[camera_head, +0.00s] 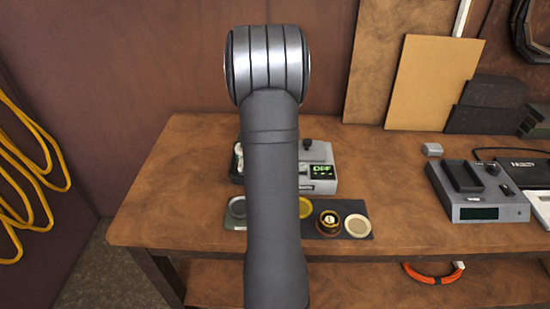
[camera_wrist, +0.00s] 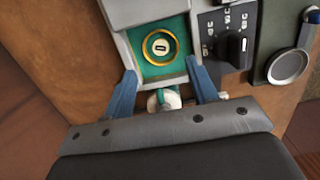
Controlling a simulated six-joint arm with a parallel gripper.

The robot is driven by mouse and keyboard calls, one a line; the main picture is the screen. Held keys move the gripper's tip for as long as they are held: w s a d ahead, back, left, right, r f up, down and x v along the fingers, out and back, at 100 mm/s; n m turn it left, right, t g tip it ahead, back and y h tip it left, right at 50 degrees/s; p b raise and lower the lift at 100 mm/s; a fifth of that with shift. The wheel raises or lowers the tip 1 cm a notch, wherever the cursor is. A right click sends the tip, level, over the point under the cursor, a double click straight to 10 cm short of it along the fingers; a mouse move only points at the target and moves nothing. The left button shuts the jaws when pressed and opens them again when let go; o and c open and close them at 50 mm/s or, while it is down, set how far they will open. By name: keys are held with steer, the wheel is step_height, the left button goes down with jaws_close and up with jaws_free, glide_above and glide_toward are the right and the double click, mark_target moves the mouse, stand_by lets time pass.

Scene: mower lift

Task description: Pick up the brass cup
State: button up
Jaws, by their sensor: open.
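My gripper (camera_wrist: 163,74) is open in the wrist view, its two blue fingers apart. They lie to either side of the near end of a green-floored compartment (camera_wrist: 183,66) in a grey device. A brass ring with a pale numbered disc (camera_wrist: 161,46) sits there, beyond the fingertips and not held. In the head view my arm hides the gripper and this compartment. I cannot tell which is the brass cup.
A grey instrument (camera_head: 478,190) stands at right. Bare wood (camera_head: 405,190) lies between.

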steer(key=f, duration=0.5)
steer(key=d+f, duration=0.1)
steer(key=f, duration=0.1)
steer(key=shift+f, duration=0.4)
steer(key=c, duration=0.6)
